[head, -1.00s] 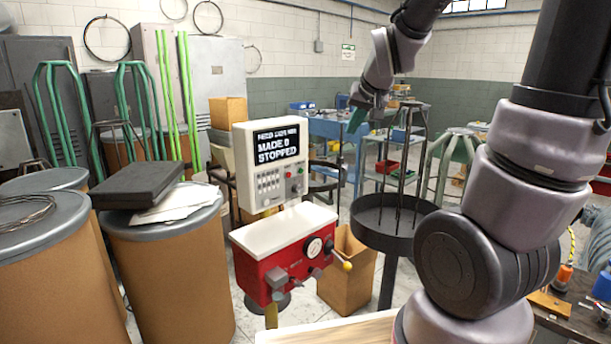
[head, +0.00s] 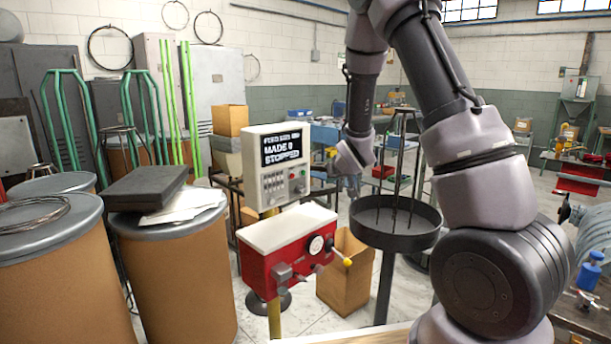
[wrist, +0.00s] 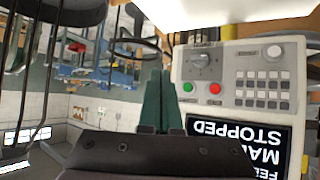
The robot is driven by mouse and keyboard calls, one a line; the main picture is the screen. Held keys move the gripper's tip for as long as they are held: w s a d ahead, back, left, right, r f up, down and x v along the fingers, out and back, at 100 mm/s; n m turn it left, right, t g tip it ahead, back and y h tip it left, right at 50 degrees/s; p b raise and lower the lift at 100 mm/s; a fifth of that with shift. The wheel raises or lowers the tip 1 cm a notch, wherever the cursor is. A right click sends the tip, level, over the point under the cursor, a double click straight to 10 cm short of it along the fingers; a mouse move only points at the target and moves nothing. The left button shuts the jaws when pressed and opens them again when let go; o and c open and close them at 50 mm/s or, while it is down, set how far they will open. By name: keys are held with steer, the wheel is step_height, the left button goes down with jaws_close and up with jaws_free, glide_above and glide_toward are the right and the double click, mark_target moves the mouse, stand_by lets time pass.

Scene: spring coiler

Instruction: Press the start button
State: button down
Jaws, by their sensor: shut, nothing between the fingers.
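The control box (head: 276,163) with its lit screen (head: 281,149) stands above the red machine; the screen reads "MADE 0" and "STOPPED". In the wrist view the box is upside down, with a green button (wrist: 187,88) and a red button (wrist: 215,88) near a dark knob. Button labels are not legible, so I cannot read which one is marked start. My gripper (wrist: 160,73) is shut and empty. Its teal fingers appear just left of the green button in that view; I cannot tell the gap. In the head view my wrist is just right of the box.
The red coiler machine (head: 286,250) is below the box. A round dark tray with upright rods (head: 394,238) stands close on the right. A cardboard box (head: 346,275) is on the floor. Brown drums (head: 176,275) stand at left.

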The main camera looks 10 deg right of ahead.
stand_by(0.3)
steer(key=w+a, duration=0.5)
steer(key=w, duration=0.2)
stand_by(0.3)
steer(key=shift+w+a, duration=0.1)
steer(key=shift+w, duration=0.05)
stand_by(1.8)
steer(key=shift+w+a, duration=0.2)
steer(key=shift+w, duration=0.05)
steer(key=shift+w+a, duration=0.2)
steer(key=shift+w, duration=0.1)
stand_by(0.7)
steer(key=shift+s, duration=0.1)
steer(key=shift+s+d, duration=0.45)
steer(key=shift+s, duration=0.1)
steer(key=shift+s+d, duration=0.75)
steer(key=shift+s, duration=0.3)
steer(key=shift+s+d, duration=0.7)
steer(key=shift+s, duration=0.3)
